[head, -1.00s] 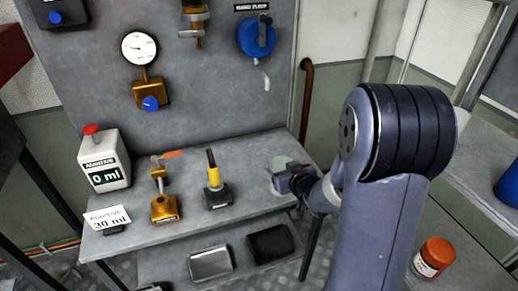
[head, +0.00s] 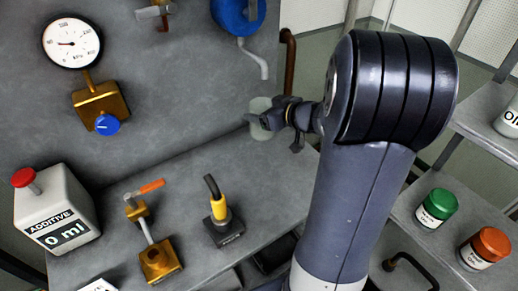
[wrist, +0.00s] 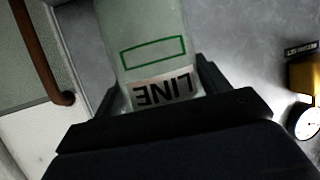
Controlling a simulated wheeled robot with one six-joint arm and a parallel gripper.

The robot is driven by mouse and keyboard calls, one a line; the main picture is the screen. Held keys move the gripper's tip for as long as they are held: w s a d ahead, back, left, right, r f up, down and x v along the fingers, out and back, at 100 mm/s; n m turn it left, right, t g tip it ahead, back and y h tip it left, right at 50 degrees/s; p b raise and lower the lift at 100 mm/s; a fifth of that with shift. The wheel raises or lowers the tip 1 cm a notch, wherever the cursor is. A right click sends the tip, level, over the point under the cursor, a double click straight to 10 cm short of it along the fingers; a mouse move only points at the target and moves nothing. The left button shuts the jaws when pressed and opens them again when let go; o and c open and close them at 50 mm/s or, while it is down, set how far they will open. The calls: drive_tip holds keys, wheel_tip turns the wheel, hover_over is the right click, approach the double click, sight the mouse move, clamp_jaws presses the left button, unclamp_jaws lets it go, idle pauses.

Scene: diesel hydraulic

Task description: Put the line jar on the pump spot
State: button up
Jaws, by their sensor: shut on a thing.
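My gripper (head: 268,120) is shut on the line jar (head: 260,105), a pale, translucent jar. In the wrist view, the jar (wrist: 145,40) sits between my gripper's fingers (wrist: 160,95), its "LINE" label upside down and a green outlined box beside it. In the head view, the jar is just below the curved grey spout (head: 262,62) of the blue hand pump (head: 238,14), with a small gap between them in the picture. I cannot make out a marked pump spot; my arm and gripper cover part of that area.
The grey bench (head: 190,175) holds an additive dispenser (head: 58,212) reading 0 ml, a brass valve (head: 158,258) with an orange handle and a yellow-black tool (head: 222,222). Green-lidded (head: 436,208) and orange-lidded (head: 484,248) jars stand on the right shelf. A gauge (head: 72,43) hangs left.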

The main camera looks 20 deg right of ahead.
sight(271, 137)
wheel_tip(271, 137, down, 9)
drive_tip(key=b, duration=0.3)
drive_tip(key=shift+f, duration=0.1)
drive_tip(key=shift+f, duration=0.15)
drive_tip(key=o, duration=1.1)
drive_tip(key=shift+s+d+r, duration=0.1)
drive_tip(key=shift+s+r, duration=0.1)
drive_tip(key=shift+r, duration=0.1)
drive_tip(key=p+v, duration=0.2)
drive_tip(key=v, duration=0.9)
drive_tip(key=shift+s+d, duration=0.1)
drive_tip(key=shift+s, duration=0.15)
